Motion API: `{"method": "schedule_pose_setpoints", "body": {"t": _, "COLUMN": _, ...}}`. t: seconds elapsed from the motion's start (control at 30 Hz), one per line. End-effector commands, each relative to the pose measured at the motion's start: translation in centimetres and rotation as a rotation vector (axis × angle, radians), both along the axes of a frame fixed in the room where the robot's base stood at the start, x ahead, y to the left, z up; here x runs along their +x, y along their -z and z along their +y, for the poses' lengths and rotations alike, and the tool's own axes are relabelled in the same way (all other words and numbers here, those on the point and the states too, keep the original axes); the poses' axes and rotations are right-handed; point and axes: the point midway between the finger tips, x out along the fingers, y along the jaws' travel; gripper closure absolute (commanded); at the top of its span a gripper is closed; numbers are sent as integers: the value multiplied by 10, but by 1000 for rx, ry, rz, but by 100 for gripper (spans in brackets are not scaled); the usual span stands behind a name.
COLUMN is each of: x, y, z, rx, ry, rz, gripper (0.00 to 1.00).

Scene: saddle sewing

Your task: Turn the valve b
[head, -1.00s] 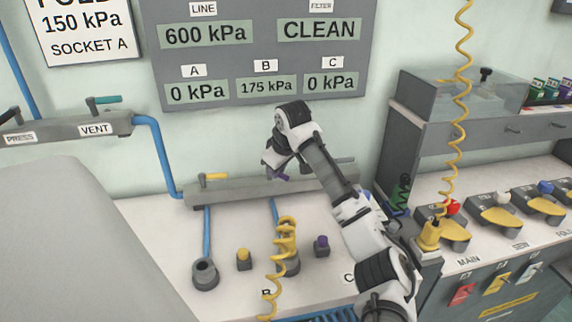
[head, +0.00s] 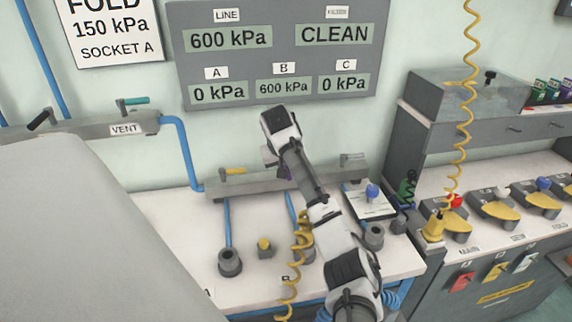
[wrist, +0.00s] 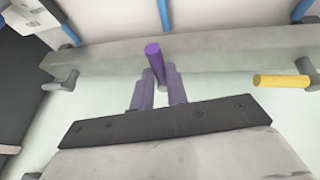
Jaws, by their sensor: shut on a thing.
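Valve b has a purple handle (wrist: 153,52) that stands out from the grey manifold bar in the wrist view. My gripper (wrist: 157,73) is shut on this handle, with its two fingers on either side of the stem. In the head view my gripper (head: 284,172) is at the middle of the bar, and my arm hides most of the handle. The B readout (head: 284,87) on the wall panel shows 600 kPa.
The yellow valve A handle (head: 233,171) and grey valve C handle (head: 352,156) flank valve b on the manifold bar (head: 215,190). A coiled yellow hose (head: 301,235) rises beside my arm. Sockets stand on the white bench below.

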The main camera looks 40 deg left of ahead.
Motion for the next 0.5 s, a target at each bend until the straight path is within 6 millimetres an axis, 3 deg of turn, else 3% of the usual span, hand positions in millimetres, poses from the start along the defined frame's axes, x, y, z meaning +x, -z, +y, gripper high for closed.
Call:
{"method": "schedule_pose_setpoints", "body": {"t": 0.47, "x": -1, "y": 1, "z": 0, "rx": -2, "ry": 13, "rz": 3, "gripper": 100}}
{"method": "schedule_pose_setpoints", "body": {"t": 0.5, "x": 0, "y": 1, "z": 0, "rx": -2, "ry": 13, "rz": 3, "gripper": 80}}
